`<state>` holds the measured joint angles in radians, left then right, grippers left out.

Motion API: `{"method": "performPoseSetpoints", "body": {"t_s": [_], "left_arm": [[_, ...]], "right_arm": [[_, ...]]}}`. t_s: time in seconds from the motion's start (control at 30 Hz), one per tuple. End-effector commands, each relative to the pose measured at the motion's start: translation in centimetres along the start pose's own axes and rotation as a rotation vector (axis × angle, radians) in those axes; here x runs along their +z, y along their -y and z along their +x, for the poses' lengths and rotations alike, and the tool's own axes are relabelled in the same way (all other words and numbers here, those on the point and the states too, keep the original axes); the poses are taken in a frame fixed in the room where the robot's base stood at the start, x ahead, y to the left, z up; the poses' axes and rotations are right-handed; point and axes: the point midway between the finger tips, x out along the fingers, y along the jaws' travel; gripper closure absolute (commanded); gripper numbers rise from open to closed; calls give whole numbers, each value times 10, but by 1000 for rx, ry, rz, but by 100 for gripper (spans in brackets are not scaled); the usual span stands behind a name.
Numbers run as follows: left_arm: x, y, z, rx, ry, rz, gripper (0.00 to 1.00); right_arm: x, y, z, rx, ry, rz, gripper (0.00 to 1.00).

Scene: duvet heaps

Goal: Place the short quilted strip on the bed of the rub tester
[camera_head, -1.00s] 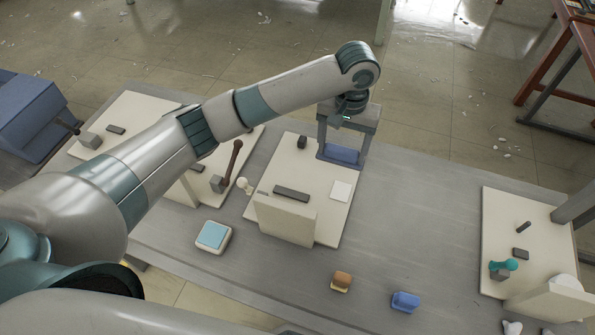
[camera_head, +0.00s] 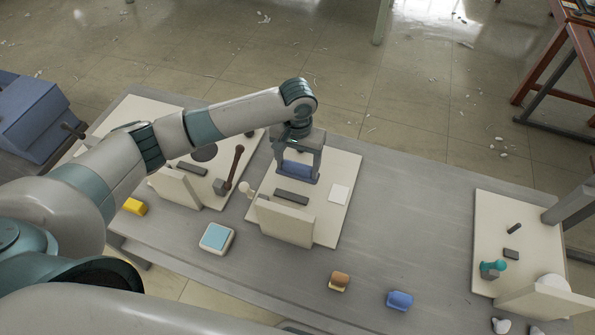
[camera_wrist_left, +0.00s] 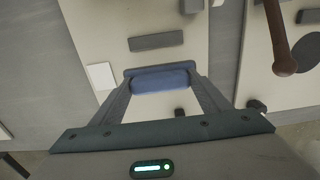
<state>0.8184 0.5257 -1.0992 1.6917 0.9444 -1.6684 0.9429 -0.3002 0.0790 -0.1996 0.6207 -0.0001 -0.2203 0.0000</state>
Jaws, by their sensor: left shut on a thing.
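My left gripper (camera_head: 298,173) is shut on a blue strip (camera_head: 297,169), which hangs level between its two fingers above the middle cream board (camera_head: 318,221). In the left wrist view the strip (camera_wrist_left: 160,79) spans the gap between the fingertips (camera_wrist_left: 161,74), with a dark grey bar (camera_wrist_left: 156,41) beyond it on the board. The board also carries a white square patch (camera_head: 339,193) and an upright cream panel (camera_head: 285,222). I cannot tell for certain which board is the rub tester. My right gripper is not in view.
A brown lever (camera_head: 235,167) stands by the left board. A blue-topped block (camera_head: 217,237), a yellow block (camera_head: 134,206), an orange-brown block (camera_head: 340,280) and a blue block (camera_head: 400,300) lie on the grey table (camera_head: 415,225). Another cream board (camera_head: 490,225) is at the right.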

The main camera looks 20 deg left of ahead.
Motion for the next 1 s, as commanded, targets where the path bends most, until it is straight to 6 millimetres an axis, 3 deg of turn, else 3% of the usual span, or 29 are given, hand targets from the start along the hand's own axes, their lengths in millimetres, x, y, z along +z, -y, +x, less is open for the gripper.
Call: {"method": "performPoseSetpoints", "body": {"t_s": [0.17,0.5,0.87,0.9,0.97,1.0], "left_arm": [[0,0,5,0,2,-1,52],[0,0,39,0,0,-1,52],[0,0,42,0,1,0,52],[0,0,43,0,0,0,28],[0,0,42,0,0,0,14],[0,0,42,0,0,0,12]], "right_arm": [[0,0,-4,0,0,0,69],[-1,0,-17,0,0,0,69],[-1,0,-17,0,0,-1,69],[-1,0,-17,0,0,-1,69],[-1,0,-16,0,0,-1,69],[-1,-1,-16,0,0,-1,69]]}}
